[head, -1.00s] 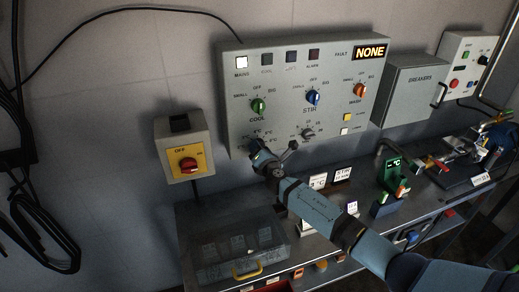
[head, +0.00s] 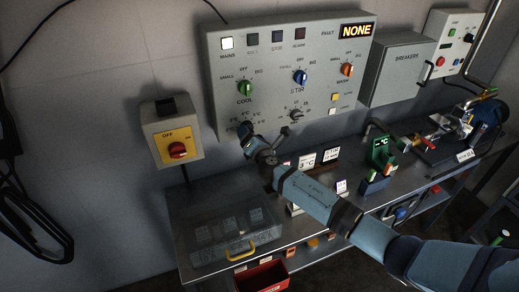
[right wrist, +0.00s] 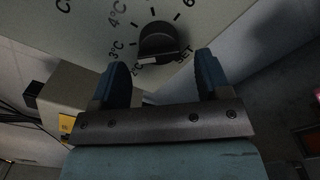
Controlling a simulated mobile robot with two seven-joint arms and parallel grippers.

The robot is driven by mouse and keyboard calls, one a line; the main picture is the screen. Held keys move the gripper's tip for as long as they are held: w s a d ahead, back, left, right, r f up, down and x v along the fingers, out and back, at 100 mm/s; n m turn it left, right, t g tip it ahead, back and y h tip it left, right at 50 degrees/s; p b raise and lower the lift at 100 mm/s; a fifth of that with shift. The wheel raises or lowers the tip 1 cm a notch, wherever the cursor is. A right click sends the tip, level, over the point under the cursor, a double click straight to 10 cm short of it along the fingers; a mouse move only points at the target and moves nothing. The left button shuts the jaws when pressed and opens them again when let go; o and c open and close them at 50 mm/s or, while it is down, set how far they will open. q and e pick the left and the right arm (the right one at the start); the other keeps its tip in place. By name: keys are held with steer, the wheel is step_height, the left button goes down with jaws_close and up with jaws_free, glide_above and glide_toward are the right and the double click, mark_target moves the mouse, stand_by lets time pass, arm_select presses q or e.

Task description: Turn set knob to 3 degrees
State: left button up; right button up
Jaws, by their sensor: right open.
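The set knob (right wrist: 158,42) is black and round, on the grey panel (right wrist: 75,25). In the right wrist view it has a dial with 2, 3, 4 and 6 °C marks around it. A pale mark on its lower edge lies near the 2 °C label. My right gripper (right wrist: 161,62) is open, its two blue fingers to either side below the knob and apart from it. My left gripper is not in view.
The control panel (head: 270,75) also carries a green cool knob (head: 245,89), a blue stir knob (head: 300,77) and an orange wash knob (head: 347,69). A yellow switch box (head: 177,148) with a red knob is at the left. A clear case (head: 220,235) stands on the bench below.

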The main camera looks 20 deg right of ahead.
steer(key=s, duration=1.1)
steer(key=shift+d, duration=0.2)
steer(key=s+a+f+m+g+y+p, duration=0.1)
steer(key=s+f+m, duration=0.3)
steer(key=s+m, duration=0.4)
steer(key=s+a+f+m+g+p, duration=0.1)
steer(key=s+f+m+g+p, duration=0.1)
steer(key=s+m, duration=0.6)
steer(key=s+a+f+m+g+y+p, duration=0.1)
steer(key=s+f+m+g, duration=0.3)
steer(key=s, duration=1.3)
step_height(320, 180, down, 3)
steer(key=m, duration=0.4)
steer(key=shift+s+a+y+p, duration=0.2)
steer(key=shift+a+y+p, duration=0.05)
steer(key=shift+y+p, duration=0.05)
steer(key=shift+r, duration=0.1)
